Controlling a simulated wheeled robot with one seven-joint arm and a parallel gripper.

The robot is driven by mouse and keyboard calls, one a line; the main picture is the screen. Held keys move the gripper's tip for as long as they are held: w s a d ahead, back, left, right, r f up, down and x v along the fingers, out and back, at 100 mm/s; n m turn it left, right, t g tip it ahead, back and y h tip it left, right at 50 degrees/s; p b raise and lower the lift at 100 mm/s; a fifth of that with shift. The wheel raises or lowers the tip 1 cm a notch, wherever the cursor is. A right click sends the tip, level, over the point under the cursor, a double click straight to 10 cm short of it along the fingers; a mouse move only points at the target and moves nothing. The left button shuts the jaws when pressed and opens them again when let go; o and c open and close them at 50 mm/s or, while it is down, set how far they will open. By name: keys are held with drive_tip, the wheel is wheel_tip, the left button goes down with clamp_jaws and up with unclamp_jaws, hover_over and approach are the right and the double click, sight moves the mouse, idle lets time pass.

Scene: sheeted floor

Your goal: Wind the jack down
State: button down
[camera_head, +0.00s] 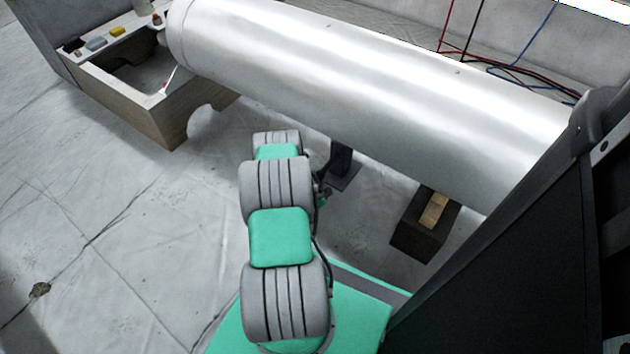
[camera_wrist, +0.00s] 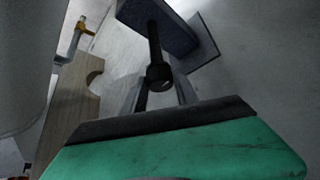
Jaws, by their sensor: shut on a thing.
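The jack (camera_head: 341,162) is a dark upright body on a flat base plate, standing on the floor under the large silver cylinder (camera_head: 370,85). In the wrist view its dark blue-grey body (camera_wrist: 165,25) is at the top, with the base plate to the right. A black rod with a round knob (camera_wrist: 158,75) sticks out from the jack towards my gripper (camera_wrist: 162,90). My gripper is shut on this rod, with its fingers at either side, partly hidden behind the green and black housing. In the head view my own arm hides the gripper and the rod.
A wooden stand (camera_head: 165,118) with a curved cutout and small items on top is at the upper left. A dark block with a wooden strip (camera_head: 425,225) lies right of the jack. Red, black and blue cables (camera_head: 510,70) run behind the cylinder.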

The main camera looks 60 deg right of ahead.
drive_tip(key=shift+w+f+n+g+y+b, duration=0.15)
drive_tip(key=shift+n+g+y+b, duration=0.15)
drive_tip(key=shift+n+g+b, duration=0.25)
drive_tip(key=shift+w+f+n+g+b, duration=0.1)
drive_tip(key=shift+w+n+g+b, duration=0.05)
drive_tip(key=shift+n+g+b, duration=0.4)
drive_tip(key=shift+f+n+g+y+b, duration=0.3)
drive_tip(key=shift+n+g+b, duration=0.2)
drive_tip(key=shift+g+b, duration=0.25)
drive_tip(key=n+g+b, duration=0.1)
drive_tip(key=g+b, duration=0.1)
drive_tip(key=shift+w+d+n+b, duration=0.1)
drive_tip(key=shift+w+n+b, duration=0.05)
drive_tip(key=shift+n+b, duration=0.25)
drive_tip(key=shift+w+r+n+g+p, duration=0.1)
drive_tip(key=shift+r+n+g+p, duration=0.35)
drive_tip(key=shift+g, duration=0.3)
drive_tip(key=shift+r+n+g, duration=0.1)
drive_tip(key=shift+n+g, duration=0.75)
drive_tip(key=shift+g, duration=0.05)
drive_tip(key=c, duration=1)
unclamp_jaws()
drive_tip(key=shift+o, duration=0.2)
drive_tip(key=shift+r, duration=0.1)
